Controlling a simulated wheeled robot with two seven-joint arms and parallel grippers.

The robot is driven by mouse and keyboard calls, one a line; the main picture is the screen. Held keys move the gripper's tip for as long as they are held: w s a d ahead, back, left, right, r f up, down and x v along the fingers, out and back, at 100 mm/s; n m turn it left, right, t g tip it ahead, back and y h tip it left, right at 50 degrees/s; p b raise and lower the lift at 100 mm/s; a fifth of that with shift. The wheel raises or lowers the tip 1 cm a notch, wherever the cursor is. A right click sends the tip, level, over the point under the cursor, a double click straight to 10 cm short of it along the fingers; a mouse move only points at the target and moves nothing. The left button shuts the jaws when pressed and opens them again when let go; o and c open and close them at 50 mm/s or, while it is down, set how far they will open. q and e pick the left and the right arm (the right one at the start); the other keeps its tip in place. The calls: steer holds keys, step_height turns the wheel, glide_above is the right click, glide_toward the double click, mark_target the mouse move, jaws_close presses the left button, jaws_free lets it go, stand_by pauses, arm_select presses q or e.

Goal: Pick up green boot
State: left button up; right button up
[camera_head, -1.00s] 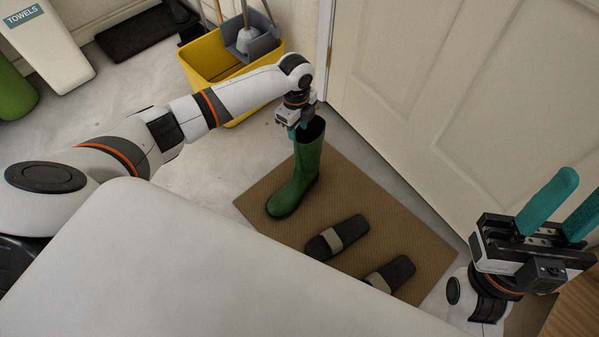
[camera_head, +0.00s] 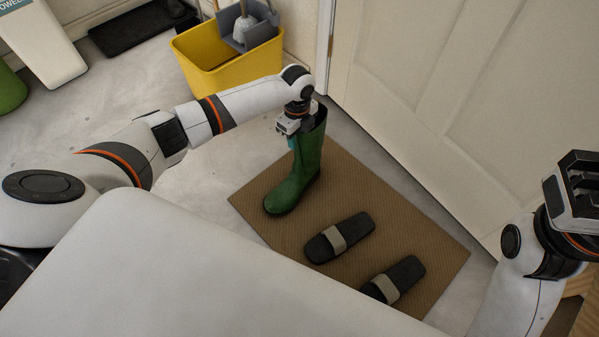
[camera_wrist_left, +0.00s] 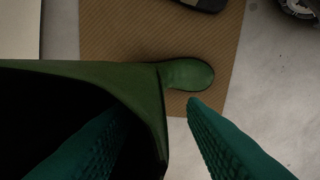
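The green boot (camera_head: 301,175) stands upright on the brown mat, its toe pointing toward the lower left in the head view. My left gripper (camera_head: 292,144) is down at the top of its shaft. In the left wrist view the boot (camera_wrist_left: 90,85) fills the left and middle. There my left gripper (camera_wrist_left: 155,104) is open, one teal finger inside the boot's dark opening and the other outside, with the boot wall between them. Contact is not clear.
The brown mat (camera_head: 400,220) also bears two black sandals (camera_head: 340,238) to the right of the boot. A yellow mop bucket (camera_head: 215,65) stands behind my left arm. A white door (camera_head: 450,100) closes off the right side. Grey floor lies left of the mat.

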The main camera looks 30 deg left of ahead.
arm_select(q)
steer(key=shift+f+b, duration=0.3)
steer(key=shift+f, duration=0.6)
jaws_close()
stand_by(0.7)
steer(key=shift+r, duration=0.1)
